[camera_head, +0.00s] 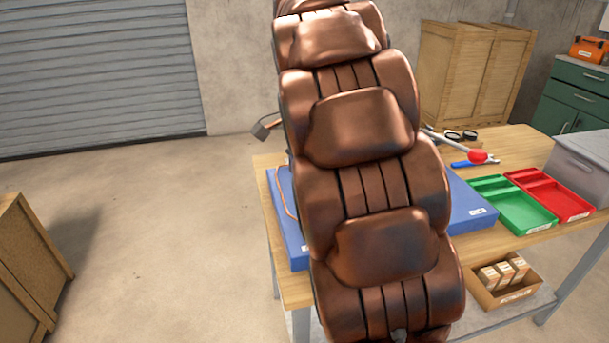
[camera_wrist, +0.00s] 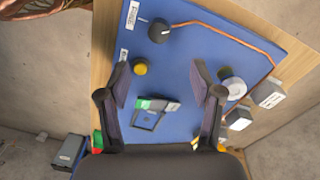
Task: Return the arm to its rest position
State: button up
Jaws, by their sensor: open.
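My gripper (camera_wrist: 160,75) is open in the wrist view, its two dark fingers spread wide with nothing held between them. It is above a blue board (camera_wrist: 190,50) on a wooden table (camera_wrist: 105,35). The large copper-brown segmented body in the middle of the head view appears to be my arm; it hides much of the blue board (camera_head: 470,205) and of the table (camera_head: 510,148). My gripper cannot be made out in the head view.
The board bears a black knob (camera_wrist: 159,31), a yellow button (camera_wrist: 140,67), a white round part (camera_wrist: 233,87) and a copper tube (camera_wrist: 225,36). Green (camera_head: 525,212) and red (camera_head: 562,201) trays and a grey bin (camera_head: 578,170) stand right. Floor is clear at left beyond a wooden crate (camera_head: 25,265).

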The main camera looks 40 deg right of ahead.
dwell(0.8)
jog(key=s+a+f+n+p, duration=0.1)
jog(key=s+a+n+p, duration=0.5)
jog(key=s+a+n, duration=0.3)
jog(key=s+a+f+n+g+p, duration=0.1)
jog(key=s+a+n+p, duration=0.5)
jog(key=s, duration=0.8)
jog(key=a+n, duration=0.3)
jog(key=shift+s, duration=0.35)
jog(key=shift+f, duration=0.1)
